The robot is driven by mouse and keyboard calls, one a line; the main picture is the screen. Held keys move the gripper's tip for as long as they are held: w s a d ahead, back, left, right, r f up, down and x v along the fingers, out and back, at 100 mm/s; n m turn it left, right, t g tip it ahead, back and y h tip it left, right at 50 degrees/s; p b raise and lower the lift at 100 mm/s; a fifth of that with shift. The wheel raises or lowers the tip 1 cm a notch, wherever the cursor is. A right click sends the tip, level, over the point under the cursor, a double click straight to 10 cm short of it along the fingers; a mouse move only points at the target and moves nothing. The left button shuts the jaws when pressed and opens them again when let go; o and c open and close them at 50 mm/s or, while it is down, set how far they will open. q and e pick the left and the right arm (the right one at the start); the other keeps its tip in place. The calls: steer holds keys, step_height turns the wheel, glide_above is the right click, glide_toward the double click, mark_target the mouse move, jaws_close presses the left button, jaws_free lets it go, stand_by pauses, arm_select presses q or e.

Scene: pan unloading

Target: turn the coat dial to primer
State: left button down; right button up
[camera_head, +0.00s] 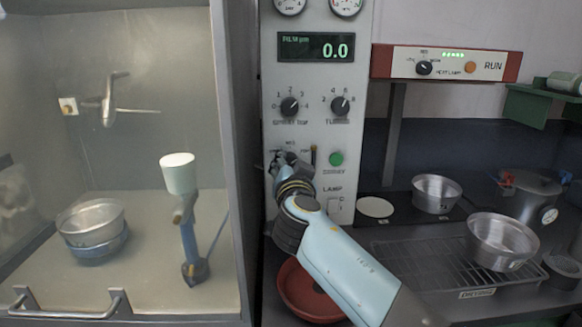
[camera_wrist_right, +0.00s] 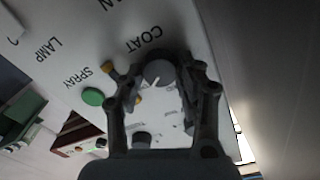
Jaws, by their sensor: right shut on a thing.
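The coat dial (camera_wrist_right: 158,73) is a dark round knob with a pale pointer mark, beside the upside-down COAT lettering in the right wrist view. My right gripper (camera_wrist_right: 160,75) has its two fingers on either side of it and is shut on it. In the head view my right gripper (camera_head: 285,162) is at the control panel (camera_head: 315,75), left of the green spray button (camera_head: 336,159). There the gripper covers the dial and most of its markings, so I cannot read which setting it points to. My left gripper is not in view.
Two more knobs (camera_head: 290,106) (camera_head: 340,106) sit above on the panel, under a display (camera_head: 316,47) reading 0.0. A lamp switch (camera_head: 333,207) is below. The spray booth with stacked pans (camera_head: 91,222) is left. A drying rack (camera_head: 430,272) and pan (camera_head: 502,240) are right.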

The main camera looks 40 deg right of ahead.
steer(key=shift+f+n+b, duration=0.15)
steer(key=shift+n+b, duration=0.7)
steer(key=shift+n, duration=0.25)
steer(key=n+b, duration=0.1)
steer(key=n, duration=0.1)
steer(key=shift+n+b, duration=0.3)
steer(key=n+b, duration=0.1)
steer(key=n, duration=0.1)
steer(key=shift+a+n, duration=0.1)
steer(key=shift+n, duration=0.3)
steer(key=n, duration=0.2)
steer(key=shift+n, duration=0.3)
steer(key=n, duration=0.2)
steer(key=shift+n, duration=0.4)
steer(key=n, duration=0.3)
steer(key=shift+w+n, duration=0.1)
steer(key=shift+n, duration=0.2)
steer(key=shift+a+f+n+p, duration=0.1)
steer(key=shift+n+p, duration=0.85)
steer(key=shift+n, duration=2.35)
